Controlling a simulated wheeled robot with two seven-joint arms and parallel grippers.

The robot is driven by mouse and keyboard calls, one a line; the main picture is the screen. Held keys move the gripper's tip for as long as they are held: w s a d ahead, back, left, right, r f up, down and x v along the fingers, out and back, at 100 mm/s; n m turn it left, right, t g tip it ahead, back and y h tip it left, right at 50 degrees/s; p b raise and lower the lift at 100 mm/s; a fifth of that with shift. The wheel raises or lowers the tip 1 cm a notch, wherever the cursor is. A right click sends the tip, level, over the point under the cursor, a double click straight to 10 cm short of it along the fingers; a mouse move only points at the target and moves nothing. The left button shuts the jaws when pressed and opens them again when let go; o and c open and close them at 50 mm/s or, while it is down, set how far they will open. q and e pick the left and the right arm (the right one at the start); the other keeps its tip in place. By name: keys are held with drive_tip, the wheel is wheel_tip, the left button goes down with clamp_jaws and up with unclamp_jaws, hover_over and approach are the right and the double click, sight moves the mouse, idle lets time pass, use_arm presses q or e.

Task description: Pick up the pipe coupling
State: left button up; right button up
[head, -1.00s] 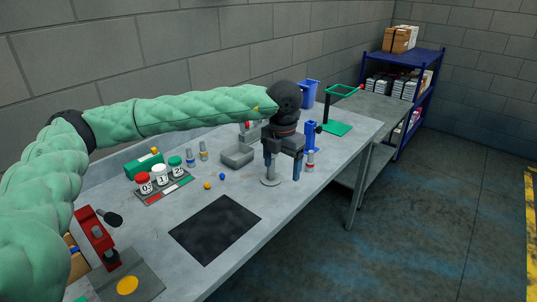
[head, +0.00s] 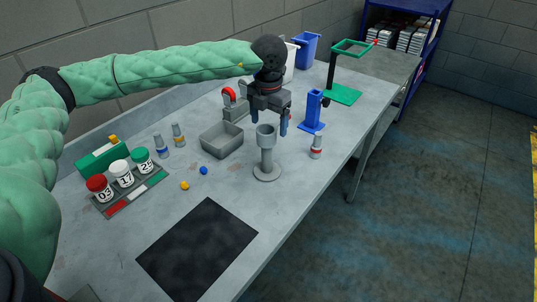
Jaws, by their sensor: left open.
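A grey pipe-like piece with a wider cup top (head: 266,137), which I take for the pipe coupling, stands upright on a round-footed stand (head: 266,171) near the middle of the table. My left gripper (head: 268,119) points down over the table, fingers apart and empty. In the picture its dark blue fingertips sit on either side of and just above the cup top. I cannot tell whether they are level with it in depth. My right gripper is out of view.
Close by are a grey tray (head: 222,140), a blue holder (head: 312,112) and a red-banded small cylinder (head: 316,147). A rack of lidded jars (head: 130,193) stands left. The black mat (head: 197,250) is bare. Blue and yellow balls lie between.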

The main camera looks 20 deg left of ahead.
sight(265, 133)
use_arm(q)
drive_tip(key=f, duration=0.2)
drive_tip(key=shift+w+d+f+p, duration=0.15)
drive_tip(key=shift+w+f+p, duration=0.15)
drive_tip(key=shift+f+p, duration=0.1)
drive_tip(key=shift+s+a+f, duration=0.2)
drive_tip(key=shift+a+f, duration=0.6)
drive_tip(key=shift+f, duration=0.3)
drive_tip(key=shift+s+f, duration=0.1)
drive_tip(key=shift+s, duration=0.05)
drive_tip(key=shift+d, duration=0.35)
drive_tip(key=shift+d+f, duration=0.15)
drive_tip(key=shift+a, duration=0.35)
drive_tip(key=c, duration=0.7)
drive_tip(key=shift+d, duration=0.15)
clamp_jaws()
